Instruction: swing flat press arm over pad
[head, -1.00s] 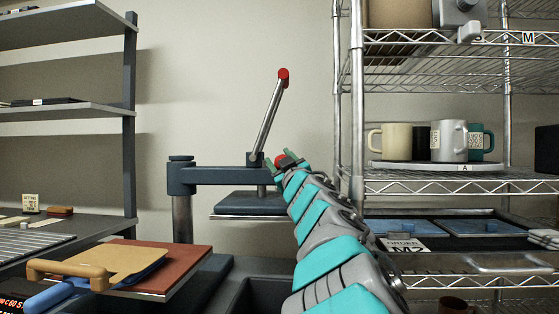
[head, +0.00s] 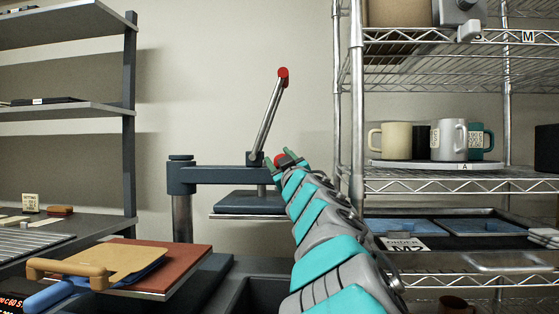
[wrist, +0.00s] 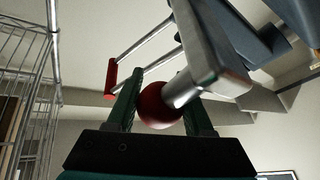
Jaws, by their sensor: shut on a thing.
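The flat press has a dark horizontal arm (head: 222,174) that reaches right from a post (head: 182,210). A flat dark platen (head: 245,204) hangs under its right part. A steel lever (head: 268,120) with a red end rises from the arm; the red grip also shows in the wrist view (wrist: 111,77). My gripper (head: 283,158) is at the arm's right end, its green fingers on both sides of a red ball knob (wrist: 160,106), shut on it. The red-brown pad (head: 192,262) lies at the lower left, apart from the platen, with a tan sheet and blue cloth on it.
A wire shelf (head: 357,110) with mugs (head: 389,140) and trays stands close on the right of my arm. A dark shelf unit (head: 129,130) stands at the left. A wooden handle (head: 68,270) and a blue one (head: 55,294) reach out near the pad's left edge.

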